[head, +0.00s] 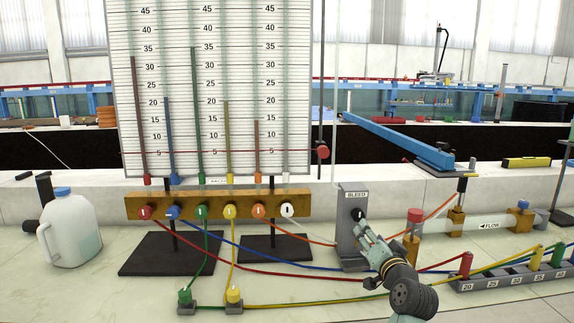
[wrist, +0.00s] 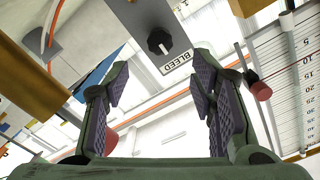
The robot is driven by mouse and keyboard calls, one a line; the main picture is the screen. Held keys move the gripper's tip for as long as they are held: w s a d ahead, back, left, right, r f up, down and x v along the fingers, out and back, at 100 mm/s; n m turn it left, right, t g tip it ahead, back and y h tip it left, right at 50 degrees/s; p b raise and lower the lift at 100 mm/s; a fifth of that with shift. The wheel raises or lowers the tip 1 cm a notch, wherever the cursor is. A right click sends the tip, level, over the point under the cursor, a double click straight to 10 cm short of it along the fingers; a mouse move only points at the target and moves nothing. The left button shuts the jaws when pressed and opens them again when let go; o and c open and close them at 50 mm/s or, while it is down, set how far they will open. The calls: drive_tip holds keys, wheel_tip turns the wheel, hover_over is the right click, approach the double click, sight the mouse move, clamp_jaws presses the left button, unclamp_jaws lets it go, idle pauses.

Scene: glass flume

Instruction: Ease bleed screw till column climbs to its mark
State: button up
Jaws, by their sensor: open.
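The black bleed screw knob (head: 358,215) sits on a grey bracket (head: 350,241) labelled BLEED. My gripper (head: 365,231) is just in front of it, at its lower right. In the wrist view, my open gripper (wrist: 160,77) has nothing between its fingers. The knob (wrist: 158,42) shows beyond the fingertips, in line with the gap, with a pale line on its face. On the scaled board (head: 222,80) stand red, blue, green, yellow and orange columns at differing heights. A red line crosses the board near 5, with a red slider (head: 323,151) at its right end.
A wooden manifold (head: 187,206) with coloured knobs stands below the board. Hoses cross the bench left of my arm. A red-capped post (head: 413,234) stands close right of my gripper. A white jug (head: 69,232) stands far left.

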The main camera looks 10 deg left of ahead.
sight(359, 217)
drive_tip(key=w+a+m, duration=0.1)
drive_tip(key=w, duration=0.2)
drive_tip(key=w+a+m, duration=0.1)
drive_tip(key=w, duration=0.3)
drive_tip(key=w+a+m, duration=0.1)
drive_tip(key=w+m, duration=0.1)
drive_tip(key=w, duration=0.2)
drive_tip(key=shift+w+a, duration=0.25)
drive_tip(key=shift+a, duration=0.15)
